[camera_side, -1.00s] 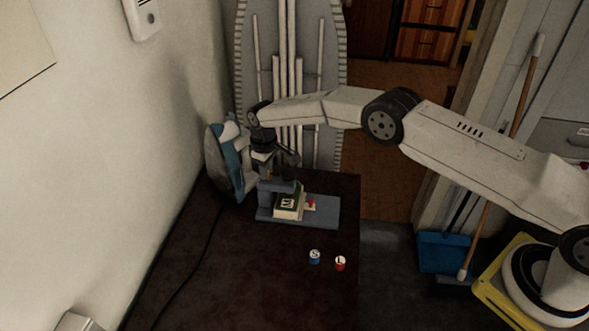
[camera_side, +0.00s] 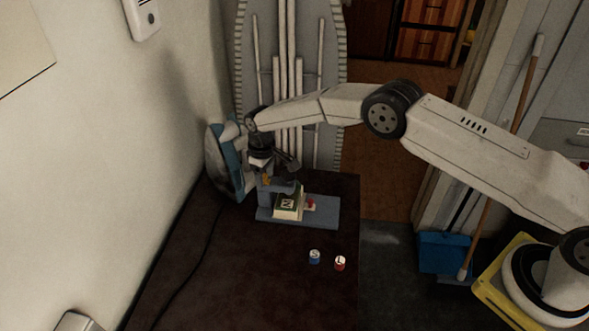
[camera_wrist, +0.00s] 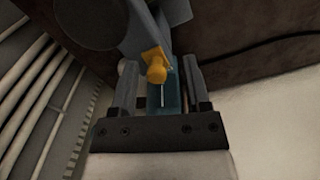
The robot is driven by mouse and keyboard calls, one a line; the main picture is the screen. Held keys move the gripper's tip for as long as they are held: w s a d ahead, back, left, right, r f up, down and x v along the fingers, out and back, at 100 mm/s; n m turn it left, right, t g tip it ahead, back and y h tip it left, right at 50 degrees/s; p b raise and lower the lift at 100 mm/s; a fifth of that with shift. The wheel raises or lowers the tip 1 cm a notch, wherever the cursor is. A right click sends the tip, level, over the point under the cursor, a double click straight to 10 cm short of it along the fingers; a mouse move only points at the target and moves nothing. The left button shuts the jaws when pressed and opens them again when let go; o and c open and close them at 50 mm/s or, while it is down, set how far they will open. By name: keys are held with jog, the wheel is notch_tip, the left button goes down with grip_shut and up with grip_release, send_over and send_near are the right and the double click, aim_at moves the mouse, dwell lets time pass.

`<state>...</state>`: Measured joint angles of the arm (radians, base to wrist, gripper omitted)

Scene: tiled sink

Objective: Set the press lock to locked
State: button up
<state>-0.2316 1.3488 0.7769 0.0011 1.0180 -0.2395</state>
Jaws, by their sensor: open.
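The press is a small blue-grey stand on a flat base (camera_side: 328,214), on the dark tabletop. A yellow-orange part, which looks like the lock's knob or lever, shows in the wrist view (camera_wrist: 155,65) and as a small spot in the side view (camera_side: 266,181). My gripper (camera_side: 280,165) is tilted just above the upper part of the press. In the wrist view my gripper (camera_wrist: 160,85) is open, with one finger on each side of the yellow part. I see no clear contact, and the lock's setting cannot be told.
A pale lettered block (camera_side: 288,204) and a small red piece (camera_side: 310,205) sit on the press base. A blue cap (camera_side: 314,257) and a red cap (camera_side: 340,263) lie in front. A blue-white iron (camera_side: 226,160) stands close behind, near the wall. The front tabletop is mostly clear.

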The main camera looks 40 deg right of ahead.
aim_at(267, 176)
jog(key=shift+r, duration=0.1)
jog(key=shift+r, duration=3.85)
jog(key=shift+s+d+r, duration=0.15)
jog(key=shift+d+r, duration=0.15)
jog(key=shift+r, duration=0.05)
jog(key=s+d+r+m+t, duration=0.1)
jog(key=s+d+r+m, duration=0.1)
jog(key=s+d+r, duration=0.3)
jog(key=s+d+r+m, duration=0.1)
jog(key=s+d+r, duration=0.25)
jog(key=s, duration=0.45)
jog(key=s+d+m, duration=0.1)
jog(key=s+d, duration=0.1)
jog(key=s, duration=0.7)
jog(key=s+d+m+t, duration=0.1)
jog(key=s+d, duration=0.2)
jog(key=s, duration=0.7)
jog(key=shift+f+t, duration=0.3)
